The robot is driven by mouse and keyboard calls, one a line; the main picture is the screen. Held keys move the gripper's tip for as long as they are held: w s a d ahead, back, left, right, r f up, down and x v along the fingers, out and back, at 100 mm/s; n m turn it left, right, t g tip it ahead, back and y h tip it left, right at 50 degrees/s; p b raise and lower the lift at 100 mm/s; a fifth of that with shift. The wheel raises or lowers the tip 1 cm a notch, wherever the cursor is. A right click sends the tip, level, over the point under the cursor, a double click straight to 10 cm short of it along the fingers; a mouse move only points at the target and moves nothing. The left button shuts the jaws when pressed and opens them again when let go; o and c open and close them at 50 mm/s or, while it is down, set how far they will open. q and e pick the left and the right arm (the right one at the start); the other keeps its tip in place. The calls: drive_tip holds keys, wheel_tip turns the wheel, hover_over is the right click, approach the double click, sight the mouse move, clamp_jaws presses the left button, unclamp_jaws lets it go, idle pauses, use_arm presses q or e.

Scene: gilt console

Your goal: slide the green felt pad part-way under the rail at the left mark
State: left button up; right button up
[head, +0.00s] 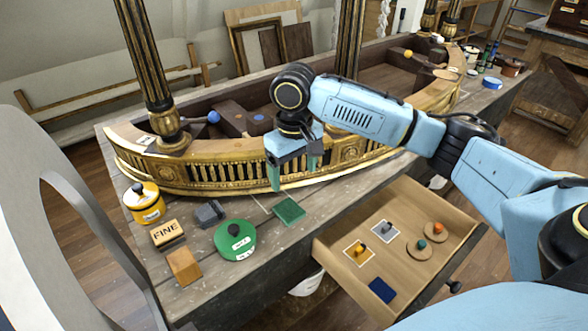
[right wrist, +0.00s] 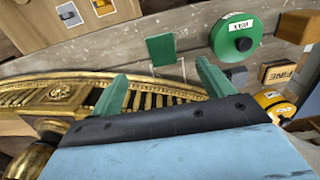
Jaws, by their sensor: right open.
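The green felt pad (head: 288,210) lies flat on the worn wooden table, just in front of the curved gilt rail (head: 228,172) and apart from it. It also shows in the right wrist view (right wrist: 161,50), just beyond the fingertips. My right gripper (head: 293,174) is open and empty, its green fingers pointing down close to the rail, behind the pad. Its fingers also show in the right wrist view (right wrist: 162,70). A thin pale line (head: 259,204) on the table left of the pad may be the mark; I cannot tell. My left gripper is not in view.
A green round tin (head: 235,240), a dark grey block (head: 209,213), a FINE block (head: 166,233), a wooden block (head: 184,267) and a yellow tin (head: 144,203) stand left of the pad. An open drawer (head: 335,245) with small items juts out at right.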

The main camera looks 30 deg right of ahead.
sight(294, 214)
use_arm(q)
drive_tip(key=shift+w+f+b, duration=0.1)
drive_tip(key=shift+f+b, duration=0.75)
drive_tip(key=shift+b, duration=0.05)
use_arm(e)
wheel_tip(294, 214, down, 14)
drive_tip(key=shift+r, duration=0.25)
drive_tip(key=shift+c, duration=0.3)
